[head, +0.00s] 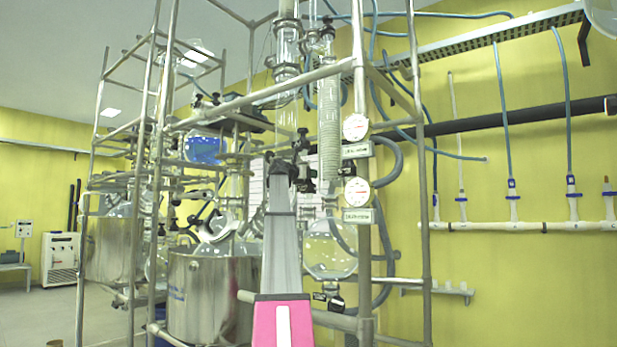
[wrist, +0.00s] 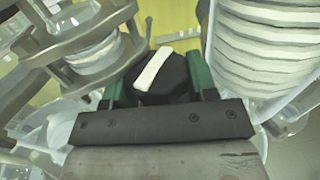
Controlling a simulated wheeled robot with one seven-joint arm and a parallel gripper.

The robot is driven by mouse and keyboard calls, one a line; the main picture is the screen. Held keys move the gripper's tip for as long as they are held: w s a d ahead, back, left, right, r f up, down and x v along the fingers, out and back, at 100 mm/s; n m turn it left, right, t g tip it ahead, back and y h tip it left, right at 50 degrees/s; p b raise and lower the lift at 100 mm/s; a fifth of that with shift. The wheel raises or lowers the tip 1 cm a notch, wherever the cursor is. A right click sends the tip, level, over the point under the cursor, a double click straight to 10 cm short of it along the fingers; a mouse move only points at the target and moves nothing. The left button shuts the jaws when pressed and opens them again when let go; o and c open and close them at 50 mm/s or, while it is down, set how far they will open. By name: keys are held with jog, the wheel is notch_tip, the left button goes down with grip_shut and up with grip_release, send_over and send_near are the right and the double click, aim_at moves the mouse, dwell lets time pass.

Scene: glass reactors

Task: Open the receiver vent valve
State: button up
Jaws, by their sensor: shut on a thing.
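In the wrist view a black valve knob (wrist: 173,78) with a white bar across its face sits between the green fingers of my gripper (wrist: 159,84). The gripper is shut on the knob from both sides. The white bar is tilted, with its upper end leaning right. In the head view my arm reaches up into the glass rig, and the dark end of it is near the upper glassware. The knob cannot be told apart there. A round glass receiver flask (head: 330,250) hangs lower right of my arm.
A coiled glass condenser (head: 330,140) stands close to the right of my gripper; its white coils (wrist: 265,45) fill the wrist view's right side. A clamped glass joint (wrist: 90,45) is close on the left. Metal frame posts (head: 362,200) and a steel vessel (head: 210,295) surround my arm.

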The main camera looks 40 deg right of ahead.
jog(key=shift+t, duration=0.3)
jog(key=n+t+y, duration=0.1)
jog(key=n+t, duration=0.1)
jog(key=t, duration=0.1)
jog(key=shift+s+n+t, duration=0.1)
jog(key=shift+n+t, duration=0.2)
jog(key=shift+n, duration=0.1)
jog(key=shift+n+t+y, duration=1.3)
jog(key=shift+n+t, duration=0.1)
jog(key=shift+t, duration=0.4)
jog(key=shift+n+t+y, duration=0.3)
jog(key=shift+t, duration=0.1)
jog(key=o, duration=0.6)
jog(key=shift+o, duration=0.2)
jog(key=v, duration=1)
jog(key=shift+a, duration=0.3)
